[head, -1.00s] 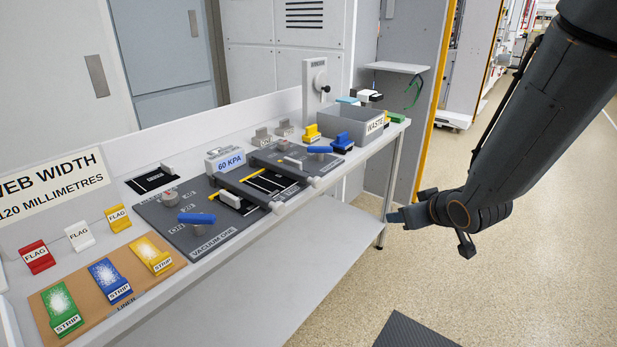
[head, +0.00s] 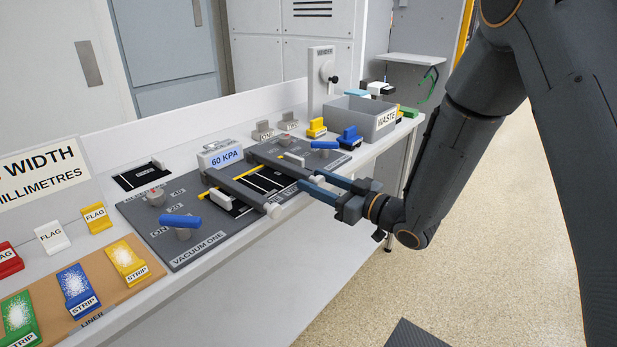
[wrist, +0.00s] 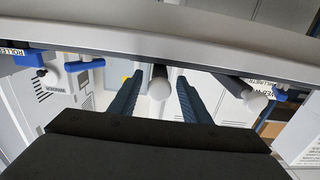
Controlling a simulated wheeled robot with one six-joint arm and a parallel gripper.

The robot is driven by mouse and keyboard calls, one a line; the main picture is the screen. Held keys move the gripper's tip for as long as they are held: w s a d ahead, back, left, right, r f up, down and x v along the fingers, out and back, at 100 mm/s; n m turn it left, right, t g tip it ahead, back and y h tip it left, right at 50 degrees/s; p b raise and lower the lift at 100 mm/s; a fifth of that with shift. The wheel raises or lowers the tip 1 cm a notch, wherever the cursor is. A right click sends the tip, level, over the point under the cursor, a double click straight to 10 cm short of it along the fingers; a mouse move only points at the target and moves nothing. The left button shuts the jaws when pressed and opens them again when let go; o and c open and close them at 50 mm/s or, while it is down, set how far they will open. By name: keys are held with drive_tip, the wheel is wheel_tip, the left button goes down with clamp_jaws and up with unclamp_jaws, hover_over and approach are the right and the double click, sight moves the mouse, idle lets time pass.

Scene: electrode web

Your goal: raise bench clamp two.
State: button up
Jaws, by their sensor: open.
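Two grey clamp bars lie across the dark bench plates in the head view, both low. The right-hand bar (head: 273,162), likely bench clamp two, has its front end by my fingers; no clamp number is readable. The left-hand bar (head: 238,190) has a round pale end at the bench front. My gripper (head: 309,178) is open at the bench's front edge. In the wrist view, my gripper (wrist: 159,80) has one finger on either side of a round bar end (wrist: 158,84), with gaps visible. The other bar end (wrist: 256,100) is to its right, outside the fingers.
Blue handles (head: 181,221) and (head: 324,145) stand near the bars. A 60 KPA display (head: 220,155) is behind. The grey waste bin (head: 350,118) and winder (head: 321,85) stand at the right. Strips (head: 78,287) lie at left. Floor before the bench is open.

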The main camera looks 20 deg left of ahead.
sight(307, 177)
drive_tip(key=shift+x, duration=1.65)
clamp_jaws()
